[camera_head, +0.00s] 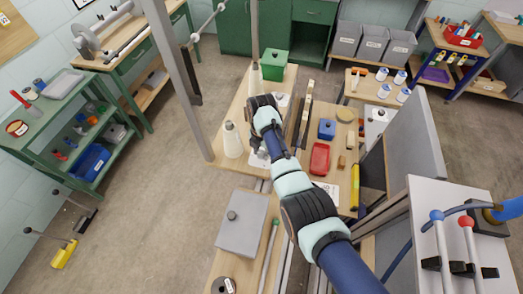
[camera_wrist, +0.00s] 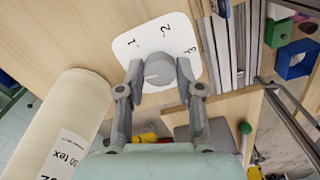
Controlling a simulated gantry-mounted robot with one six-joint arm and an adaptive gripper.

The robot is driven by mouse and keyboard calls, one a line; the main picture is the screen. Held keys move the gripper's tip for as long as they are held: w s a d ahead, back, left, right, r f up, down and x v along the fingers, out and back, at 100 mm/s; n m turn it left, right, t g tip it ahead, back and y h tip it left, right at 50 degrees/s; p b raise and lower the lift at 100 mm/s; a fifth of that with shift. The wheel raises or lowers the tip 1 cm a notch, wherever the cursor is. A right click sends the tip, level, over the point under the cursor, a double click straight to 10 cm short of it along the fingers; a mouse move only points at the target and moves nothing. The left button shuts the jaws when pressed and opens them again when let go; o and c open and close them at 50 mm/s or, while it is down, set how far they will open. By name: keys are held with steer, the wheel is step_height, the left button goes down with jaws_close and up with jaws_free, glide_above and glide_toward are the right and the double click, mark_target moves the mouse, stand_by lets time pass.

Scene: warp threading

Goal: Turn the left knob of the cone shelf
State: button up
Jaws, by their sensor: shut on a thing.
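A round grey knob (camera_wrist: 160,70) stands on a white dial plate (camera_wrist: 125,47) marked 1, 2 and 3, in the wrist view. My gripper (camera_wrist: 160,82) has its two grey fingers shut on this knob, one finger on each side. Which number the knob points at is hard to tell. A large cream yarn cone (camera_wrist: 72,105) with a "30 tex" label is left of the plate.
A green bin (camera_head: 275,64) stands at the shelf's far end. A red tray (camera_head: 320,158), a blue box (camera_head: 326,129) and a yellow tool (camera_head: 354,186) lie to the right. A grey upright panel (camera_head: 425,125) stands further right.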

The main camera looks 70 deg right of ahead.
steer(key=m+p, duration=0.1)
steer(key=m, duration=0.4)
steer(key=shift+r+m+p, duration=0.1)
steer(key=shift+m+p, duration=0.2)
steer(key=shift+p, duration=0.05)
steer(key=m+p, duration=0.1)
steer(key=m, duration=1)
steer(key=shift+m+p, duration=0.3)
steer(key=m, duration=0.5)
steer(key=shift+m, duration=0.3)
steer(key=m, duration=1)
steer(key=shift+m+p, duration=0.3)
steer(key=shift+m, duration=0.1)
steer(key=m, duration=1.1)
